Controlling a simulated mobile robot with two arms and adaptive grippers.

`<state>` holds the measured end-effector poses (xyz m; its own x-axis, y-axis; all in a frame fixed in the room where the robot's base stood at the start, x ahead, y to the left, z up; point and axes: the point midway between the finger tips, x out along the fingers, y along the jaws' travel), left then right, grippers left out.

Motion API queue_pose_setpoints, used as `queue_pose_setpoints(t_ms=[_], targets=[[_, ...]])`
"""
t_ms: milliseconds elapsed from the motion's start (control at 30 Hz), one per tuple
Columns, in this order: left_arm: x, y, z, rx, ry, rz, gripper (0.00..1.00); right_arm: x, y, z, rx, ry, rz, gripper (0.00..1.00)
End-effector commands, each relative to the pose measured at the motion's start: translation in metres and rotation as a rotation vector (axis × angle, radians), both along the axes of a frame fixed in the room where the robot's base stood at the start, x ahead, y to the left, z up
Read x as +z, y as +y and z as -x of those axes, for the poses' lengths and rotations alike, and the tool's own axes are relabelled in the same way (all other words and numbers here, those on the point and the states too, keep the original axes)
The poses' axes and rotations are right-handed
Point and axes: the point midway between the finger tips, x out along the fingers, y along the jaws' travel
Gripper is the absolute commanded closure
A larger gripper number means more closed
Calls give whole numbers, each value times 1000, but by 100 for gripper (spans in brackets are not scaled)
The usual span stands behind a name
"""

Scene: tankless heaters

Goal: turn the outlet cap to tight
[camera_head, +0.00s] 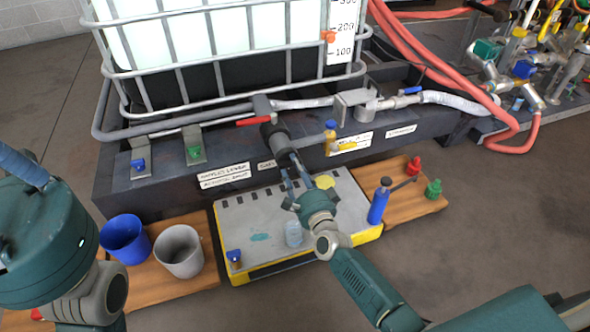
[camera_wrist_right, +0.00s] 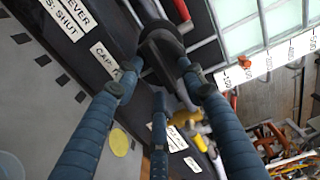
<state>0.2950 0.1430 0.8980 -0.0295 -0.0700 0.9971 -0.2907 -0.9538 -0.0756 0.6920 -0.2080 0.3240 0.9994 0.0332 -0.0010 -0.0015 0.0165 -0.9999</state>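The black outlet cap (camera_head: 277,141) sits at the front end of the tank's outlet valve, below a red lever (camera_head: 254,121). My right gripper (camera_head: 294,168) is in front of the cap, its fingers pointing at it. In the right wrist view, the cap (camera_wrist_right: 163,52) lies beyond and between the fingertips of my right gripper (camera_wrist_right: 162,75). The fingers are spread, and I cannot tell whether any touches the cap. My left gripper (camera_head: 25,165) shows only in part at the left edge, with one ribbed blue finger; its opening is hidden.
A caged white tank (camera_head: 200,45) stands on a dark base (camera_head: 130,188). A grey, yellow-edged platform (camera_head: 232,222) lies below the outlet. Blue (camera_head: 125,240) and grey (camera_head: 180,250) cups stand at left; a blue bottle (camera_head: 378,206) stands at right. Red hoses (camera_head: 440,70) run behind.

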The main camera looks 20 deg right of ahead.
Motion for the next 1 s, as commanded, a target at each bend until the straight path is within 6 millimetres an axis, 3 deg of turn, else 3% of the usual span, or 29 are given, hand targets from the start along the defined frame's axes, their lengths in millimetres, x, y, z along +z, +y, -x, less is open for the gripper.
queue_pose_setpoints(t_ms=[267, 700, 1000], targets=[[-2, 0, -1, 0, 4, -5, 100, -1, 0, 11, 1, 1, 0, 60], [0, 0, 0, 0, 0, -2, 100, -1, -3, 98, 1, 2, 1, 60], [0, 0, 0, 0, 0, -2, 100, 0, -4, 120, 0, 0, 1, 60]])
